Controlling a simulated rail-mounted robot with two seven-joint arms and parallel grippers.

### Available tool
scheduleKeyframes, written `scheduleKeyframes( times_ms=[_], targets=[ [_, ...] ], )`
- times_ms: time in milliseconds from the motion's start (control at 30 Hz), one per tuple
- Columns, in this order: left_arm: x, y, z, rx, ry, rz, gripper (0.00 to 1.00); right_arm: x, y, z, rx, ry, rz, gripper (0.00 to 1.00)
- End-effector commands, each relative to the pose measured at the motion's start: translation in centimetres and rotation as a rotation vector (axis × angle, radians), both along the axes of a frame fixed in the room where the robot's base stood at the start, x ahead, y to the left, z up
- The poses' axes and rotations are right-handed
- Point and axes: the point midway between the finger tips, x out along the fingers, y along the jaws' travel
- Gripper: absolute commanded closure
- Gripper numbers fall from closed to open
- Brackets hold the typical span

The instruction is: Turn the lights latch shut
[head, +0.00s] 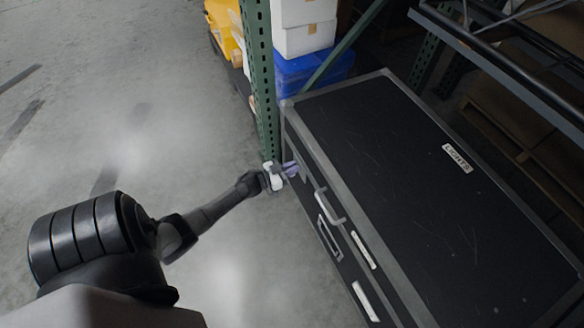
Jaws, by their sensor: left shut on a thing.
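A large black case (400,150) with grey metal edges stands at the right, with a white label reading LIGHTS on its lid. My left gripper (288,171) is at the far end of the case's front face, near the top edge. It is shut on the lights latch there. The latch is small and mostly hidden by the fingers, so I cannot tell how far it is turned. My right gripper is not in view.
A handle (330,205) and white labels are on the case's front, nearer than the gripper. A green rack upright (262,80) rises close behind the gripper. A blue bin (305,72) and white boxes (303,38) stand behind the case. The floor at left is clear.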

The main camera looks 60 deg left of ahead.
Motion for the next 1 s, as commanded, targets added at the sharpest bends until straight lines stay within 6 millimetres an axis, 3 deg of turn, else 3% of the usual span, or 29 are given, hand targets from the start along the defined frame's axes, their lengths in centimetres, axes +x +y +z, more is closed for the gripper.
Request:
scheduleKeyframes(
  times_ms=[267,1000],
  targets=[
    [0.0,-0.4,0.0,0.130,-0.009,0.001,1.00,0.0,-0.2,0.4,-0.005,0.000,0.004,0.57],
    [-0.1,-2.0,-1.0,0.822,-0.054,0.001,1.00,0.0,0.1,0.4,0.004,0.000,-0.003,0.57]
  ],
)
